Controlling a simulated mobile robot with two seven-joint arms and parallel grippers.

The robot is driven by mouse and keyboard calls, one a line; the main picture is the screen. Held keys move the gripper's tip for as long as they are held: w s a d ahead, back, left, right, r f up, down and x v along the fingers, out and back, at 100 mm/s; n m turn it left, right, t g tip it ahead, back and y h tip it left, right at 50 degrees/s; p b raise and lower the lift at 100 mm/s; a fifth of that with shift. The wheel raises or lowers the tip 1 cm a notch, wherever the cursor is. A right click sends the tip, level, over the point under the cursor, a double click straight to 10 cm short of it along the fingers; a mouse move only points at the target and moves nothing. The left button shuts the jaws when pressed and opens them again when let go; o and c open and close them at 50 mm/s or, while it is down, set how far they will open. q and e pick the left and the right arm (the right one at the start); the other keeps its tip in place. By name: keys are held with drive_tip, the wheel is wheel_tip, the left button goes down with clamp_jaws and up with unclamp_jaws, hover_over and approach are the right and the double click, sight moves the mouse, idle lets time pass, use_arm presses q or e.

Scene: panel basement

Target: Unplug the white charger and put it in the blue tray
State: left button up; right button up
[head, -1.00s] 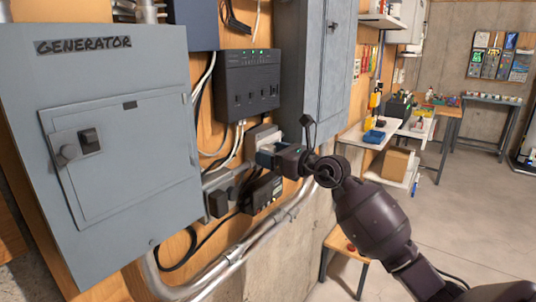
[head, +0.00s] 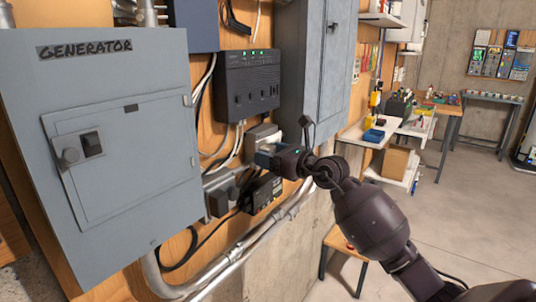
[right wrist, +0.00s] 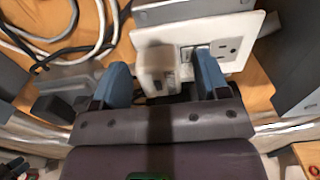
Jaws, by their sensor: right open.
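The white charger (right wrist: 155,68) is plugged into a white outlet plate (right wrist: 245,30) on the wooden wall. In the right wrist view it stands between the blue fingertips of my right gripper (right wrist: 165,78), nearer the left finger, with gaps at both sides. My right gripper also shows in the head view (head: 265,158), open at the outlet, where arm and fingers hide most of the charger. The blue tray (head: 374,135) sits on a white shelf to the right, beyond the grey cabinet. My left gripper is out of view.
A grey generator panel (head: 120,190) fills the left. A black power unit (head: 248,85) hangs above the outlet, and a tall grey cabinet (head: 322,70) stands close at its right. Cables, black adapters (head: 262,192) and metal conduit (head: 225,262) run below. Open floor lies at the right.

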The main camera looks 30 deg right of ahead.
idle(0.3)
clamp_jaws()
idle(0.3)
drive_tip(key=shift+p+v, duration=0.5)
drive_tip(key=shift+v, duration=2.3)
drive_tip(key=shift+s+d, duration=0.1)
